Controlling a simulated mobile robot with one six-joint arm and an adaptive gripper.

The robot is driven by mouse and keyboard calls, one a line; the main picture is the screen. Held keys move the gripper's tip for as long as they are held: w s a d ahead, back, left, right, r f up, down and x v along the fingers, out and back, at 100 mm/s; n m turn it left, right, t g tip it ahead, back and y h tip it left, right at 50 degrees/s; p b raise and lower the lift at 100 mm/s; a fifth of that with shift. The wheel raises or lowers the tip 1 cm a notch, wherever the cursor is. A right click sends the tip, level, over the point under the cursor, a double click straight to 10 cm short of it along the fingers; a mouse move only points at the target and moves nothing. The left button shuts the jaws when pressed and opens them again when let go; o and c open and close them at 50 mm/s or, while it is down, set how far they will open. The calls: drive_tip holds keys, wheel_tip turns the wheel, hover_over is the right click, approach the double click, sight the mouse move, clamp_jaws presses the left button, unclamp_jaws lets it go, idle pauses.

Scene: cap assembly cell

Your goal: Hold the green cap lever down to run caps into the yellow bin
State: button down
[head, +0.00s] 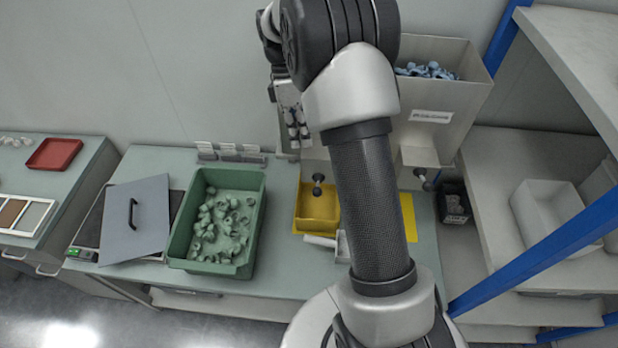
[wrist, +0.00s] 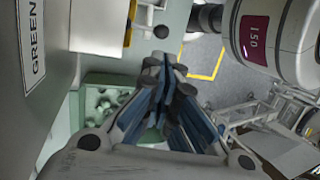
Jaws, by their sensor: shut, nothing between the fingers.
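The yellow bin (head: 318,222) stands on the bench below a dark round lever knob (head: 318,178). In the wrist view a dark knob (wrist: 161,31) shows just beyond my fingertips, with a small gap in the picture. My gripper (wrist: 166,66) is shut and empty. In the head view my gripper (head: 298,138) points down, above and left of the knob, partly hidden by my arm. A hopper wall with a GREEN label (wrist: 32,35) is close on the left in the wrist view.
A green bin (head: 177,243) with many green caps stands left of the yellow bin. A grey lidded panel (head: 140,225) lies further left. A second hopper (head: 430,135) with blue parts and its own knob (head: 424,181) is at the right. A blue post (head: 530,255) stands right.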

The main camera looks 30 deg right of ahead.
drive_tip(key=b, duration=0.2)
approach(318, 186)
drive_tip(key=s+a+f, duration=0.2)
drive_tip(key=s+f, duration=0.1)
drive_tip(key=f, duration=0.1)
drive_tip(key=shift+a+f, duration=0.25)
drive_tip(key=shift+f, duration=0.1)
drive_tip(key=shift+f, duration=0.15)
